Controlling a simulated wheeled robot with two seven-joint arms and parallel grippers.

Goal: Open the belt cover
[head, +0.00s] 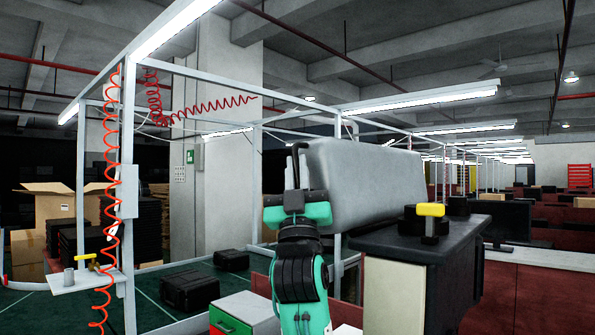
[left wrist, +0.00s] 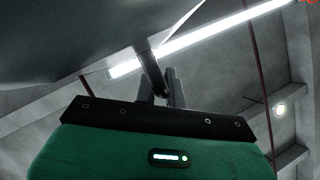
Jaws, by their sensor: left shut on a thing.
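The belt cover (head: 372,185) is a large grey rounded shell in the middle of the head view. It stands raised above and behind a black-topped unit (head: 400,240). My left gripper (head: 297,158) is at the cover's left edge, pointing up, its fingers shut on the dark cover handle. In the left wrist view the fingers (left wrist: 166,88) close around a dark bar, the cover handle (left wrist: 147,65). The cover's grey underside (left wrist: 70,45) fills the upper left there. The gripper body partly hides the handle. My right gripper does not show.
A yellow-topped knob (head: 430,210) stands on the black-topped unit. A metal frame post (head: 127,200) with a red coiled hose (head: 110,200) is at left. Black cases (head: 190,290) lie on the green surface. A grey box with a green front (head: 243,313) stands low.

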